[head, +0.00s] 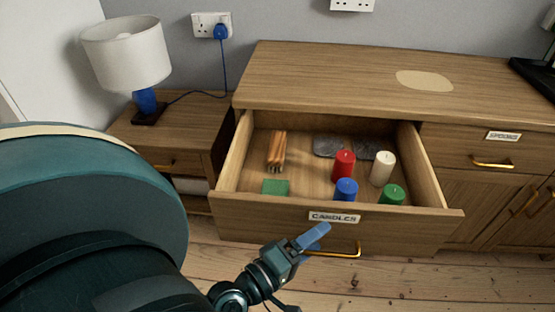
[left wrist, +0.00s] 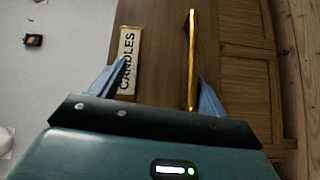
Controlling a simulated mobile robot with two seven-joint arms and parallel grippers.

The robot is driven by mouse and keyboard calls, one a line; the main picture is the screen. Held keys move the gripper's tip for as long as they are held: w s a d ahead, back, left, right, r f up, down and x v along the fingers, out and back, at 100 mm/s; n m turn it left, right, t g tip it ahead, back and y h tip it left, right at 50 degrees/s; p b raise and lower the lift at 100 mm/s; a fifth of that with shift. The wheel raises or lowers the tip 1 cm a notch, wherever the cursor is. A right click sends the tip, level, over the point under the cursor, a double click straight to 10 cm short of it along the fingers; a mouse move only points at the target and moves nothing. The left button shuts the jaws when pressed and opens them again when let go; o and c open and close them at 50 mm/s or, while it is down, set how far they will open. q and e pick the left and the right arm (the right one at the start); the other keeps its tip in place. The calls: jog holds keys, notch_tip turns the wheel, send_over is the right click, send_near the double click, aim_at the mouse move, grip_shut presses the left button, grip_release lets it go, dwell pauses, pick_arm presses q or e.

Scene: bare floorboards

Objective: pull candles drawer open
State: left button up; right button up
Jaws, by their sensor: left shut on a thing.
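The candles drawer (head: 240,207) stands pulled well out of the wooden dresser, with its CANDLES label (head: 334,217) on the front. Its brass handle (head: 345,255) is below the label; it also shows in the left wrist view (left wrist: 191,60) between my blue fingers. My left gripper (head: 313,242) is at the left end of this handle and shut on it; the exact contact is partly hidden. Inside the drawer are a red candle (head: 343,166), a white candle (head: 382,168), a blue candle (head: 346,191) and a green candle (head: 391,195). My right gripper is out of view.
Orange-brown sticks (head: 277,150), a green square (head: 275,187) and dark grey pieces (head: 328,147) also lie in the drawer. A nightstand (head: 190,128) with a lamp (head: 126,53) stands left. A closed drawer (head: 455,150) is right. Floorboards (head: 400,280) in front are bare.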

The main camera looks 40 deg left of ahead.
pick_arm(q)
jog(key=shift+r+b+v, duration=0.2)
jog(key=shift+b+v, duration=0.15)
jog(key=shift+v, duration=1.9)
jog(key=shift+c, duration=1.1)
jog(key=shift+s+a, duration=0.25)
jog(key=shift+s, duration=0.45)
jog(key=c, duration=0.4)
jog(key=shift+o, duration=0.2)
jog(key=s, duration=0.2)
jog(key=shift+s+a+f, duration=0.15)
jog(key=shift+s+f, duration=0.15)
jog(key=shift+f, duration=0.05)
